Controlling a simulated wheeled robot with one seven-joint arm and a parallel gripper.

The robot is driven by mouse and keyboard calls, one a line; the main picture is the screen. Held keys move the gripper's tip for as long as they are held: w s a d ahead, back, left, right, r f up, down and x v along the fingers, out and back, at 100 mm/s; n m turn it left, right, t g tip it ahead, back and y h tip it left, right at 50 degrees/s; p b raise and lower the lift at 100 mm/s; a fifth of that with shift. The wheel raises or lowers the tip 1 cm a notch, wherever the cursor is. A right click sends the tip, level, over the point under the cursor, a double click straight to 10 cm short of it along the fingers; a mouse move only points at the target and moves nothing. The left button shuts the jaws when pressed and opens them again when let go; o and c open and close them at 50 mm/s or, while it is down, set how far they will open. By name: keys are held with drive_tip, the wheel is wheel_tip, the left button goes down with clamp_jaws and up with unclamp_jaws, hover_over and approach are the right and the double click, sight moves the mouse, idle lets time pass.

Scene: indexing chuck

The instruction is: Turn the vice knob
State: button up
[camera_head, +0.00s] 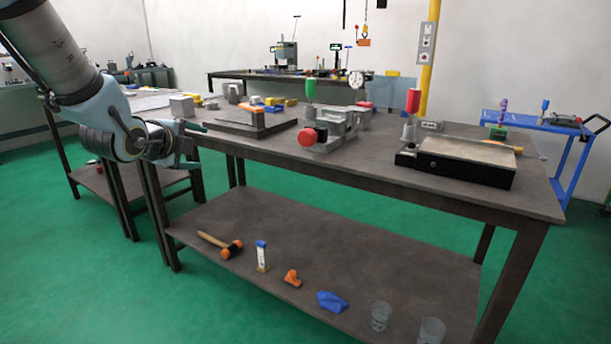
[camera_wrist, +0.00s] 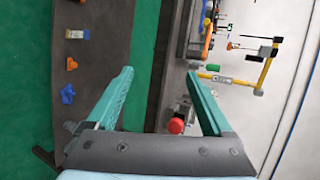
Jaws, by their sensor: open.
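The grey vice (camera_head: 340,128) stands near the front edge of the workbench, and its round red knob (camera_head: 307,137) faces the front left. In the wrist view, which is turned on its side, the red knob (camera_wrist: 176,126) shows between the finger lines, close to the right finger. My gripper (camera_head: 196,146) is open and empty, left of the vice and apart from it, at about the height of the bench top. Its two teal fingers (camera_wrist: 159,73) are spread wide in the wrist view. The vice's far side is hidden in the head view.
On the workbench (camera_head: 230,143), a dark plate (camera_head: 222,123) lies left of the vice and a black-sided block (camera_head: 455,172) lies right. A green-handled tool (camera_head: 310,90) rises behind the vice. The lower shelf (camera_head: 215,215) holds a mallet (camera_head: 215,241) and several small items.

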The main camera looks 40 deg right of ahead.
drive_tip(key=s+d+f+m+g+h+b, duration=0.25)
drive_tip(key=s+d+m+h+b, duration=0.2)
drive_tip(key=d+m, duration=0.35)
drive_tip(key=m+g+h+b, duration=0.2)
drive_tip(key=m+h+b, duration=0.1)
drive_tip(key=m, duration=0.2)
approach(304, 140)
drive_tip(key=shift+y, duration=0.25)
drive_tip(key=x, duration=0.3)
drive_tip(key=p+x, duration=0.1)
drive_tip(key=x, duration=0.3)
drive_tip(key=p+x, duration=0.1)
drive_tip(key=x, duration=0.3)
drive_tip(key=shift+s+r, duration=0.1)
drive_tip(key=shift+r, duration=0.15)
drive_tip(key=shift+c, duration=0.2)
drive_tip(key=c, duration=1.3)
drive_tip(key=shift+f+n+b, duration=0.1)
drive_tip(key=shift+n+b, duration=0.2)
drive_tip(key=shift+b, duration=0.15)
